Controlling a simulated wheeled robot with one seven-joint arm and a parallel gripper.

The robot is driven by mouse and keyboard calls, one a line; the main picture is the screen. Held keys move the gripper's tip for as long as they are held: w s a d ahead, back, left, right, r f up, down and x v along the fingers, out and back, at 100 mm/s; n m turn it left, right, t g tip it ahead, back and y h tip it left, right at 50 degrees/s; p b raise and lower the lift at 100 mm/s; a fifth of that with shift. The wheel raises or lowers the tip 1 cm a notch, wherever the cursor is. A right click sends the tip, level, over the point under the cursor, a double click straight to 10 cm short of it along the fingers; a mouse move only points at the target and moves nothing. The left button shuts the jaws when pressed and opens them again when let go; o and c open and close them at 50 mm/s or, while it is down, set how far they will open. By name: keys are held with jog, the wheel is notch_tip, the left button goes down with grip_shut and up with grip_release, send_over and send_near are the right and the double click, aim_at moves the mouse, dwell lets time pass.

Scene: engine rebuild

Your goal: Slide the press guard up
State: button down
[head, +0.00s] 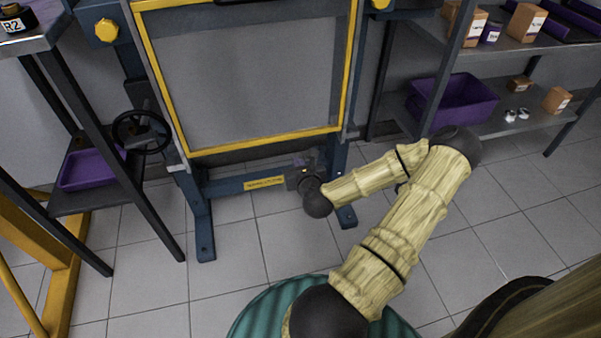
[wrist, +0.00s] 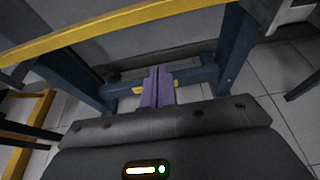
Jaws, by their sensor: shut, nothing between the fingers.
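The press guard (head: 262,141) is a see-through panel in a yellow frame on the front of the blue press (head: 200,215). Its bottom yellow rail runs across the press above the lower crossbeam, and its top is cut off in the head view. In the wrist view the guard's yellow rail (wrist: 110,22) slants across the top. My gripper (head: 303,164) is low at the right front of the press, below the guard's bottom rail. Its purple fingers (wrist: 158,80) are shut, with nothing between them, and apart from the rail in the wrist view.
A black handwheel (head: 141,132) sticks out on the press's left. A dark table (head: 90,120) with a purple bin (head: 88,169) stands at the left. Shelves at the right hold a purple crate (head: 455,102) and boxes. Tiled floor (head: 250,255) in front is mostly clear.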

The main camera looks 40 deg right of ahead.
jog(key=shift+w+d+r+b, duration=0.4)
jog(key=shift+w+b, duration=0.15)
jog(key=shift+w, duration=0.25)
jog(key=shift+w+d+r+b, duration=0.35)
jog(key=shift+w+b, duration=0.15)
jog(key=shift+w, duration=0.25)
jog(key=shift+w+d+r+b, duration=0.4)
jog(key=shift+w+b, duration=0.15)
jog(key=shift+w, duration=0.25)
jog(key=shift+r, duration=0.1)
